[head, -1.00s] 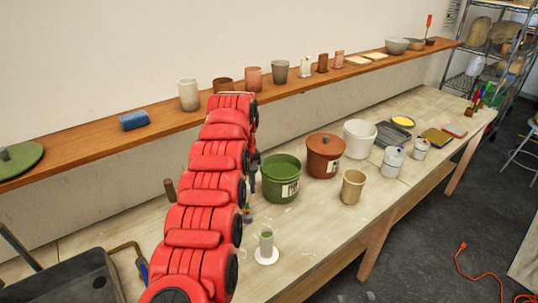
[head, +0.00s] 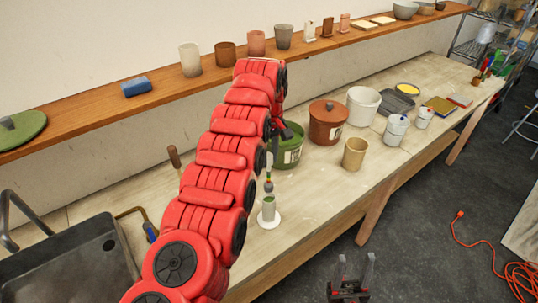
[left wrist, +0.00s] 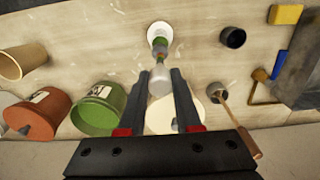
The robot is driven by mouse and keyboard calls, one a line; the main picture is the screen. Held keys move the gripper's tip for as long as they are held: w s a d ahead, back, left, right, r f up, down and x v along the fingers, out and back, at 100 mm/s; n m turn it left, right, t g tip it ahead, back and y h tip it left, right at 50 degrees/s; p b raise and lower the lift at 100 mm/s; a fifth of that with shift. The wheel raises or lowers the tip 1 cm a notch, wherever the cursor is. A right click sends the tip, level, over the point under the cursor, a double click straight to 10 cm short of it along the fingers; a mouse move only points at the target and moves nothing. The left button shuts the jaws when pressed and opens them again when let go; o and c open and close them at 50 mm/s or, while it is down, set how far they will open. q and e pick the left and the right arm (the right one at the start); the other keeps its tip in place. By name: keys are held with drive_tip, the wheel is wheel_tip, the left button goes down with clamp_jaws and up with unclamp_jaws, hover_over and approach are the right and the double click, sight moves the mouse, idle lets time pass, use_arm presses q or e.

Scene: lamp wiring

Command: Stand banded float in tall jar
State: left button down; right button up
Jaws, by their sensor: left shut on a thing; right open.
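The tall jar (head: 268,208) is a slim clear cylinder with green inside, upright on a white round base on the bench. It also shows in the left wrist view (left wrist: 159,30). The banded float (head: 268,187) has green and red bands and is upright, directly above the jar's mouth; I cannot tell whether its lower end is inside. My left gripper (left wrist: 163,72) is shut on the float (left wrist: 160,82), the jar just beyond it. In the head view my red arm hides part of that gripper. My right gripper (head: 352,265) is open and empty, low in front of the bench.
A green pot (head: 288,152), a terracotta lidded pot (head: 327,122) and a tan cup (head: 354,153) stand right of the jar. Bench in front is clear.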

sight(269, 184)
use_arm(q)
drive_tip(key=shift+f+b, duration=4)
drive_tip(key=shift+f, duration=1.25)
drive_tip(key=c, duration=0.5)
unclamp_jaws()
drive_tip(key=shift+r, duration=0.35)
wheel_tip(269, 184, up, 3)
drive_tip(key=shift+a+f, duration=0.1)
drive_tip(key=shift+f, duration=0.1)
wheel_tip(269, 184, up, 14)
drive_tip(key=p, duration=1.4)
drive_tip(key=shift+r, duration=0.1)
